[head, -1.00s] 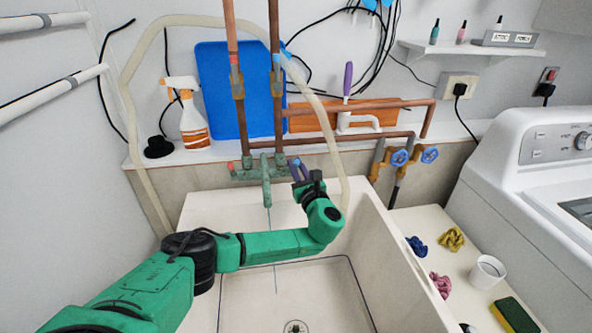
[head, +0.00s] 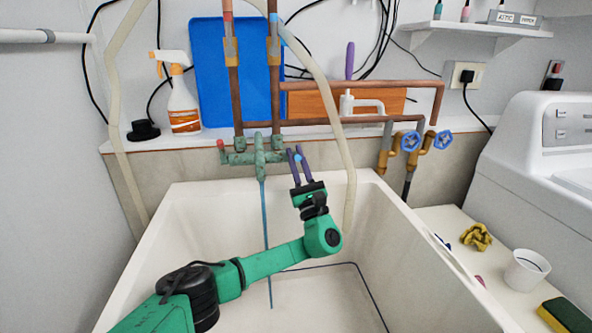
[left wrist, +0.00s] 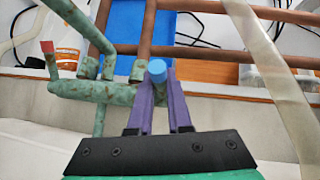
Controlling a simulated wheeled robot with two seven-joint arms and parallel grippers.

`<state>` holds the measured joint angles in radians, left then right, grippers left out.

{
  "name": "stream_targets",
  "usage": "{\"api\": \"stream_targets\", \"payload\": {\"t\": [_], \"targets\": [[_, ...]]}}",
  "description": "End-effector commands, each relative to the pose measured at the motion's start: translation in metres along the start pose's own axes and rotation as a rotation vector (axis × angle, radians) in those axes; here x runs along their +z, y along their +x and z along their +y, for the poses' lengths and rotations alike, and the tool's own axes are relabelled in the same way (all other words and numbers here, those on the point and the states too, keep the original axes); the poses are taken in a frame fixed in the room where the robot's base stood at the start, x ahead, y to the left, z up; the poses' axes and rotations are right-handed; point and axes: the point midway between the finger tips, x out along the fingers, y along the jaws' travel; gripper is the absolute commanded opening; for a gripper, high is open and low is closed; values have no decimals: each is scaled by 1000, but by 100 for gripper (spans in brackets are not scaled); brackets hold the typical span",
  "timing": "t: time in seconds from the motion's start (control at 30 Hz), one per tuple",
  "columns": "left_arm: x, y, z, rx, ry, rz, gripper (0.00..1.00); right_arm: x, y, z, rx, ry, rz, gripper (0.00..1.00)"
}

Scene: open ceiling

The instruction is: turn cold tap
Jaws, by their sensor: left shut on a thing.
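The green, weathered tap (head: 258,153) is fixed to copper pipes on the wall above the sink. Its left handle has a red end (head: 221,144); the cold tap handle has a blue end (head: 298,157) on the right. My left gripper (head: 295,160) has purple fingers, on either side of the blue-ended handle and shut on it. In the left wrist view, the blue end (left wrist: 157,70) sits between the fingers, whose lower parts show a gap. A thin blue line (head: 266,225), like a water stream, drops from the spout into the sink. My right gripper is out of view.
The white sink (head: 400,270) lies under my left arm. A pale hose (head: 347,130) hangs just right of the gripper. Two blue valve wheels (head: 410,141) are further right. A spray bottle (head: 182,103) stands on the ledge, and a white cup (head: 525,270) is at the right.

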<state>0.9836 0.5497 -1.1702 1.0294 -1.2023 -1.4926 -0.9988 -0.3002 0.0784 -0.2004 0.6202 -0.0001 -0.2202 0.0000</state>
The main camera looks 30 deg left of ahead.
Motion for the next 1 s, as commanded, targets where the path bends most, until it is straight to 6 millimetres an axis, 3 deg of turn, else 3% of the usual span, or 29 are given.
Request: {"api": "stream_targets", "payload": {"t": [0.43,0.47,0.5,0.8,0.93,1.0], "targets": [[-2,-3,0,-5,0,-10,0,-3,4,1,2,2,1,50],[-2,-3,0,-4,0,-10,20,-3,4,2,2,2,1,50],[-2,-3,0,-4,0,-10,29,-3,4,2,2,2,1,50],[-1,-3,0,-3,-1,-11,29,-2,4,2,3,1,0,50],[-4,-19,0,-5,0,-7,29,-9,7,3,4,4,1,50],[14,-25,-5,-8,-3,-8,29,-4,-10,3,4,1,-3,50]]}}
